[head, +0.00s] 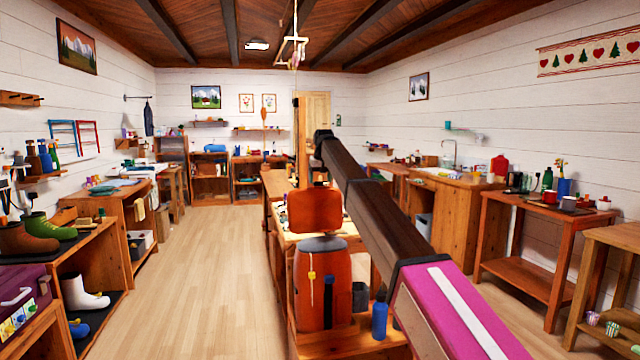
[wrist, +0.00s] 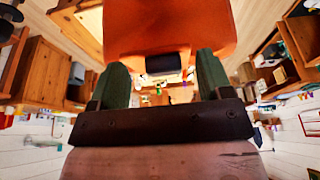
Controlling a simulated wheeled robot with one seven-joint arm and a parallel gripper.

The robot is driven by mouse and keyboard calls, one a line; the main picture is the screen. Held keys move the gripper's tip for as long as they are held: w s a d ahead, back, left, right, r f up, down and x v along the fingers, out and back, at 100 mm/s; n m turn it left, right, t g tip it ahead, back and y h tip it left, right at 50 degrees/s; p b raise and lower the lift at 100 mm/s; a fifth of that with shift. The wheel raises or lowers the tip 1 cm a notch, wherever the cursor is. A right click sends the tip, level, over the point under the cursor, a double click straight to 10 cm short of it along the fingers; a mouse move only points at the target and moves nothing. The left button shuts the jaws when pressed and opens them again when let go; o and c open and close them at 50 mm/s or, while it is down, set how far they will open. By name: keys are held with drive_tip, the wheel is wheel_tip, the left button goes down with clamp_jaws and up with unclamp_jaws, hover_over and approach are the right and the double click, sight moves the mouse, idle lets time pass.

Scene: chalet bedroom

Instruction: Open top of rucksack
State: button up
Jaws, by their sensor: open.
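The orange rucksack (head: 309,290) stands upright on a low wooden stand in the head view, with a grey top section and a yellow tag on its front. Its orange-brown lid (head: 315,209) stands raised above the grey top. In the wrist view a large orange panel, which looks like the lid (wrist: 160,25), fills the upper middle and has a dark piece (wrist: 163,63) on its edge. My gripper (wrist: 163,70) is open, its two green fingers apart on either side of that dark piece. I cannot tell whether they touch the panel. The head view does not show the fingers clearly.
A blue bottle (head: 380,318) and a dark grey container (head: 360,296) stand right of the rucksack. A wooden workbench (head: 283,195) lies behind it. Wooden shelves with boots (head: 85,292) line the left, and a table (head: 535,210) stands right. The floor (head: 205,270) to the left is clear.

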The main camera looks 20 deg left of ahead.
drive_tip(key=v, duration=0.8)
drive_tip(key=shift+r, duration=0.3)
drive_tip(key=shift+s, duration=0.1)
